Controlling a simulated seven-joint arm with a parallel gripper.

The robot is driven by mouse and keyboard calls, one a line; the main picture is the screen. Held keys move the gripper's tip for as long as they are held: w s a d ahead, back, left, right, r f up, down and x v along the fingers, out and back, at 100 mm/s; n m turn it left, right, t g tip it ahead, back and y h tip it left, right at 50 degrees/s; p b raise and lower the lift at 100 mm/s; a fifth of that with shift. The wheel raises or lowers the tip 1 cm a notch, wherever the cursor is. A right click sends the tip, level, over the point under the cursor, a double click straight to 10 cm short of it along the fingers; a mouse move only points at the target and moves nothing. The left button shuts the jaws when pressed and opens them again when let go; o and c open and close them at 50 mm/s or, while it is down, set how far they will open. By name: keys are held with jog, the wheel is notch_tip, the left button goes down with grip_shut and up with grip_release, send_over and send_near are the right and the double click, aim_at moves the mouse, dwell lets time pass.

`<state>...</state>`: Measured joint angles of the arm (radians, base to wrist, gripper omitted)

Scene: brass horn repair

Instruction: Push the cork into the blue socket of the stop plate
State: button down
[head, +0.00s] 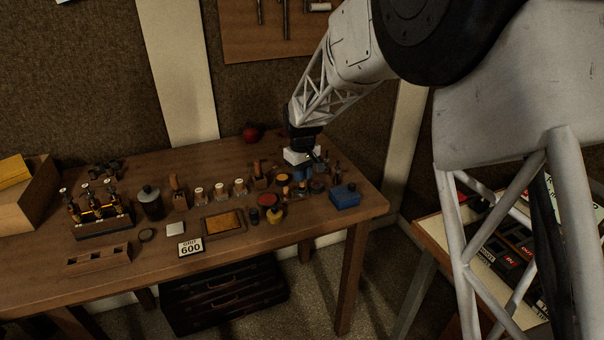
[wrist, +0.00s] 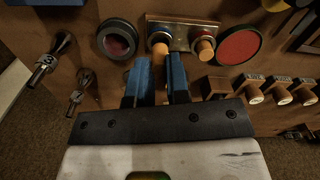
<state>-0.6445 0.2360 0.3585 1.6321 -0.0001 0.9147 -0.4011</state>
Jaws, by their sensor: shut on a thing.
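The stop plate (wrist: 181,30) is a metal strip at the top middle of the wrist view, with a blue-ringed socket (wrist: 160,36) at left and a red-ringed socket (wrist: 203,33) at right. My gripper (wrist: 160,62) has its blue fingers shut on a tan cork (wrist: 160,50). The cork's far end overlaps the blue socket; I cannot tell how deep it sits. Another cork (wrist: 206,49) stands at the red socket. In the head view my gripper (head: 300,177) points down at the right part of the table, and its fingers hide most of the plate.
A red-topped disc (wrist: 239,46) and a dark ring (wrist: 117,40) flank the plate. Metal-tipped pieces (wrist: 50,62) stand at left, and several labelled wooden holders (wrist: 253,92) at right. A blue box (head: 345,195) sits near the table's right edge.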

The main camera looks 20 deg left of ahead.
jog(key=shift+f, duration=1.4)
jog(key=c, duration=0.7)
grip_release()
jog(key=shift+r, duration=0.15)
jog(key=shift+r, duration=3.4)
